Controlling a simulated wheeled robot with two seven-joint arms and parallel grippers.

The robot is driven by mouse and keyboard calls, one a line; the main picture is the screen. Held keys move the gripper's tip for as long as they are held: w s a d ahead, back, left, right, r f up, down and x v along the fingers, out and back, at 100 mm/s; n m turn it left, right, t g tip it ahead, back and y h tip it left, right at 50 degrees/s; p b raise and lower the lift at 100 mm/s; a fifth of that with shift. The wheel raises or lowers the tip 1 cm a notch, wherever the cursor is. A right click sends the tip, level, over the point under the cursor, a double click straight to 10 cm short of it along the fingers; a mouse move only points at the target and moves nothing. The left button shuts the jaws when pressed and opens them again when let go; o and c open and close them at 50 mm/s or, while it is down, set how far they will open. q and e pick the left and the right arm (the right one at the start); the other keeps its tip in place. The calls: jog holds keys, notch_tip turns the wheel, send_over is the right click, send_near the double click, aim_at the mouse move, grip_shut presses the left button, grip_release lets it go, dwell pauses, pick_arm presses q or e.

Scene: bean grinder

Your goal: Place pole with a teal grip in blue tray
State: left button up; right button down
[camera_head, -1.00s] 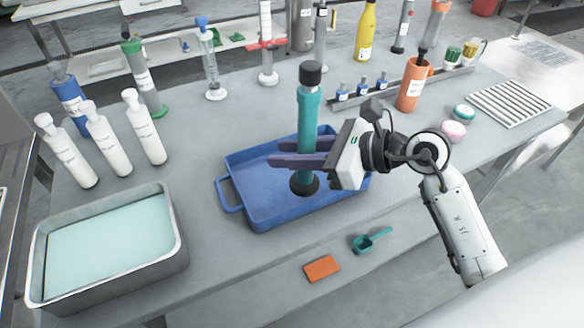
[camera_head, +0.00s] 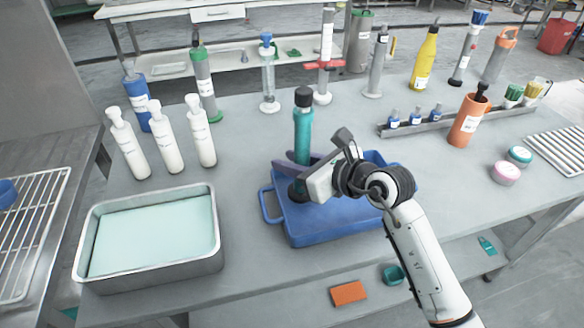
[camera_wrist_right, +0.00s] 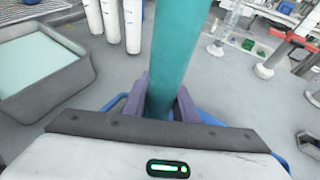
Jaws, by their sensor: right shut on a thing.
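The pole with a teal grip (camera_head: 303,133) stands upright with a black cap on top and a dark round base below. My right gripper (camera_head: 294,168) is shut on its lower part. The teal grip also shows between the purple fingers in the right wrist view (camera_wrist_right: 178,50). The blue tray (camera_head: 340,222) lies under the gripper, and the pole's base shows over its left part. Whether the base touches the tray floor I cannot tell. Part of the tray is hidden by my right arm. My left gripper is not in view.
A steel basin with pale teal liquid (camera_head: 215,250) stands left of the tray. Several white bottles (camera_head: 165,140) stand behind it. An orange cylinder (camera_head: 467,122) and a small bottle rack (camera_head: 440,124) are at right. An orange block (camera_head: 348,293) lies near the front.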

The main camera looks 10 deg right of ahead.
jog(key=shift+f, duration=0.9)
jog(key=shift+f, duration=0.1)
jog(key=c, duration=1.4)
grip_release()
jog(key=shift+f, duration=0.1)
jog(key=shift+c, duration=0.2)
jog(key=shift+s+d+r, duration=0.15)
jog(key=shift+r, duration=0.1)
jog(key=v, duration=1.1)
jog(key=shift+s, duration=0.25)
jog(key=shift+r, duration=0.15)
